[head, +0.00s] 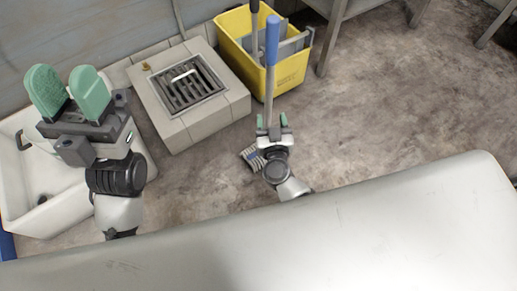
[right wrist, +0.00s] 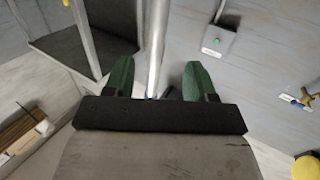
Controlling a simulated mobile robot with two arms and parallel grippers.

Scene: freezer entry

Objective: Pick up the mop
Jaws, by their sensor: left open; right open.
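The mop has a grey shaft with a blue grip (head: 272,40) at its top. It stands roughly upright, and a striped mop head (head: 251,156) shows on the floor beside my right wrist. My right gripper (head: 272,121) is open at the shaft. In the right wrist view the metal shaft (right wrist: 154,45) runs between the two green fingers of the right gripper (right wrist: 159,78), with a gap on each side. The lower shaft is hidden by the gripper. My left gripper (head: 69,94) is open and empty at the left, far from the mop.
A yellow bucket (head: 292,76) with a grey wringer and another handle (head: 254,20) stands behind the mop. A tiled drain block (head: 211,112) and a white basin (head: 20,200) are at left. Metal table legs (head: 331,38) stand behind. The floor at right is clear.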

